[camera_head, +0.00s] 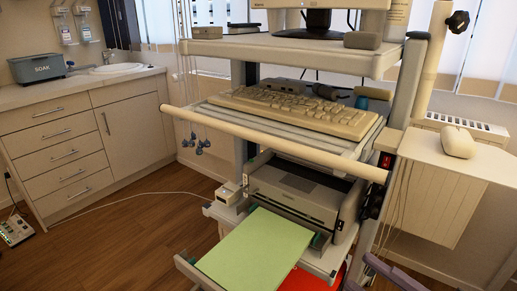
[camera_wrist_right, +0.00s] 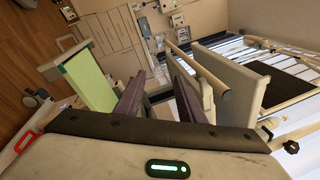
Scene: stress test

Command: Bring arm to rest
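My right gripper (camera_head: 361,272) shows at the bottom edge of the head view, low in front of the cart's right side. Only parts of its purple-grey fingers are in the picture there. In the right wrist view its two fingers (camera_wrist_right: 156,72) stand well apart with nothing held between them. The gripper is open and empty. The rest of my right arm is out of the head view. My left arm and left gripper do not show in either view.
A cart with a front rail (camera_head: 270,140) stands close ahead. It carries a keyboard (camera_head: 295,108), a printer (camera_head: 300,190) and a green sheet (camera_head: 255,250). A mouse (camera_head: 457,142) lies on a side shelf. The wooden floor (camera_head: 110,245) at left is mostly clear, with a cable.

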